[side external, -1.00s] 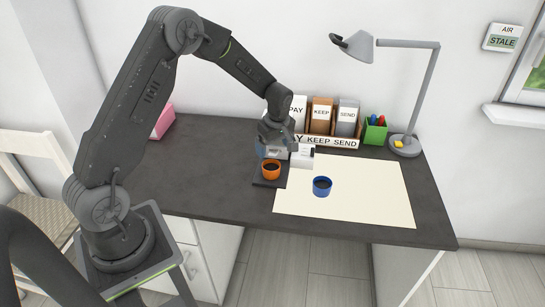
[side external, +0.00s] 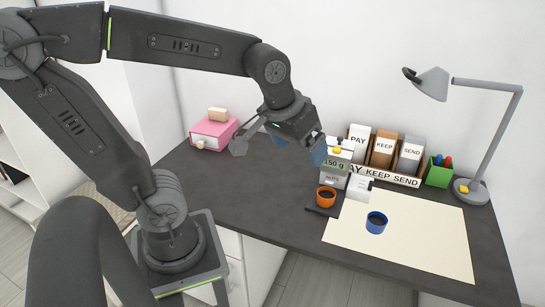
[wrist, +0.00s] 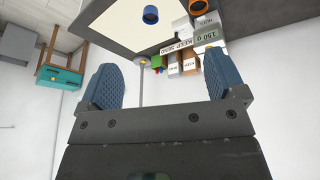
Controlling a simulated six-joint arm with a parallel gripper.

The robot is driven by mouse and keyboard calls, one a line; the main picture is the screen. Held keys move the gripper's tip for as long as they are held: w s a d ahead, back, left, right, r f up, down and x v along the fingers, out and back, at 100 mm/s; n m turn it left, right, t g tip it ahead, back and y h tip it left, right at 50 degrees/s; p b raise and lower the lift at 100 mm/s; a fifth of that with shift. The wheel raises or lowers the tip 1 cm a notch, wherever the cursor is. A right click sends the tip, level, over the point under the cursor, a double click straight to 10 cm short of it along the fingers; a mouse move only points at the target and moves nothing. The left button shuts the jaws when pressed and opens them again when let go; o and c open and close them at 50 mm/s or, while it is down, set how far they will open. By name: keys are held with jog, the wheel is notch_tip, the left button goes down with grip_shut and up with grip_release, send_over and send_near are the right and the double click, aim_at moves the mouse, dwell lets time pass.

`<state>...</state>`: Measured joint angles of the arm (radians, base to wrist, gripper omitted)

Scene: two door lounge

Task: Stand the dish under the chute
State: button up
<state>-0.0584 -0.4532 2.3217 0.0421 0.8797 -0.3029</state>
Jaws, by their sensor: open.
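An orange dish (side external: 326,199) with dark contents stands upright on a dark square plate (side external: 318,211) in front of the white dispenser (side external: 334,180), whose display reads 150 g. It also shows at the top of the wrist view (wrist: 195,7). A blue dish (side external: 376,224), also dark inside, stands on the cream mat, apart from the dispenser. A white box-like part (side external: 361,187) sits beside the dispenser; I cannot tell whether it is the chute. My gripper (side external: 300,149) is open and empty, raised to the upper left of the dispenser. Its blue fingers show apart in the wrist view (wrist: 160,77).
A PAY, KEEP, SEND sorter (side external: 384,152), a green pen cup (side external: 439,172) and a grey lamp (side external: 490,145) stand along the back. A pink box (side external: 213,135) is at the back left. The cream mat (side external: 430,245) is mostly bare.

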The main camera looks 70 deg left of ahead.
jog(key=s+d+m+t, duration=0.1)
jog(key=s+d+m, duration=0.1)
jog(key=s+m, duration=0.2)
jog(key=shift+s+h, duration=0.3)
jog(key=shift+s, duration=0.9)
